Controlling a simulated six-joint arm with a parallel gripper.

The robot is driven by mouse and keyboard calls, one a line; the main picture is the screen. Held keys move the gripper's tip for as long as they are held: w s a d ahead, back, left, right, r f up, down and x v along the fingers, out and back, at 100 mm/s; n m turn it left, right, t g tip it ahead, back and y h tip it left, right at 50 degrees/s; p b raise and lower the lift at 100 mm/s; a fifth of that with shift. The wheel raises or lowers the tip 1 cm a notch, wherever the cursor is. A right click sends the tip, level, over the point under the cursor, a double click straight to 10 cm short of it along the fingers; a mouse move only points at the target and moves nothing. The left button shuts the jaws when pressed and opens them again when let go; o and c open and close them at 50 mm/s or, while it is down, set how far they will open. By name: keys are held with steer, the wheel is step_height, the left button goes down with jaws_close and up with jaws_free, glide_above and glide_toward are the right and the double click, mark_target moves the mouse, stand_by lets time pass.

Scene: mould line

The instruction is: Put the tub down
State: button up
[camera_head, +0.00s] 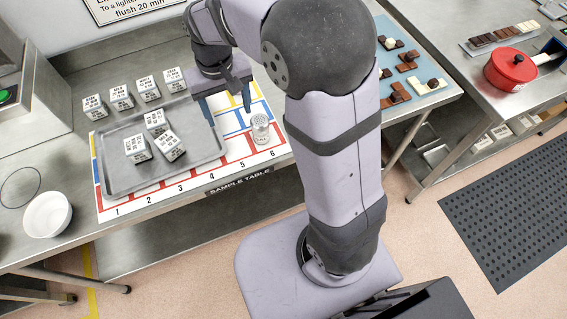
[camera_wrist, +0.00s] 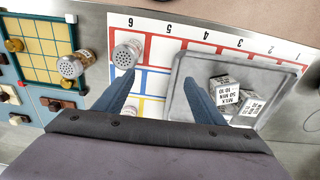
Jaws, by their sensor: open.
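A small clear tub (camera_head: 260,128) with a grey perforated lid stands upright on the numbered mat, in column 6. It also shows in the wrist view (camera_wrist: 127,53), left of and beyond the left fingertip. A second similar tub (camera_wrist: 70,66) stands off the mat, further left in the wrist view. A third pale object (camera_wrist: 130,110) is mostly hidden by the left finger. My gripper (camera_head: 228,106) is open above the mat, between the tray and the tub. In the wrist view the gap between my fingers (camera_wrist: 158,78) is empty, over the mat and the tray's edge.
A grey metal tray (camera_head: 108,172) holds three labelled white cubes (camera_head: 157,120). Several similar cubes (camera_head: 146,87) stand behind it. A white bowl (camera_head: 47,215) is at left. A blue board (camera_head: 428,70) with chocolates and a red pan (camera_head: 511,68) are at right.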

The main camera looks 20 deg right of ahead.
steer(key=s+d+f, duration=0.2)
steer(key=s+d, duration=0.1)
steer(key=s, duration=0.5)
steer(key=s+d+f, duration=0.3)
steer(key=s+d, duration=0.1)
steer(key=s, duration=0.4)
steer(key=shift+s+g, duration=0.35)
steer(key=shift+g, duration=0.05)
steer(key=shift+f, duration=0.1)
step_height(320, 180, down, 71)
steer(key=b, duration=7)
steer(key=shift+r+b, duration=0.2)
steer(key=shift+b, duration=0.15)
steer(key=shift+o, duration=0.2)
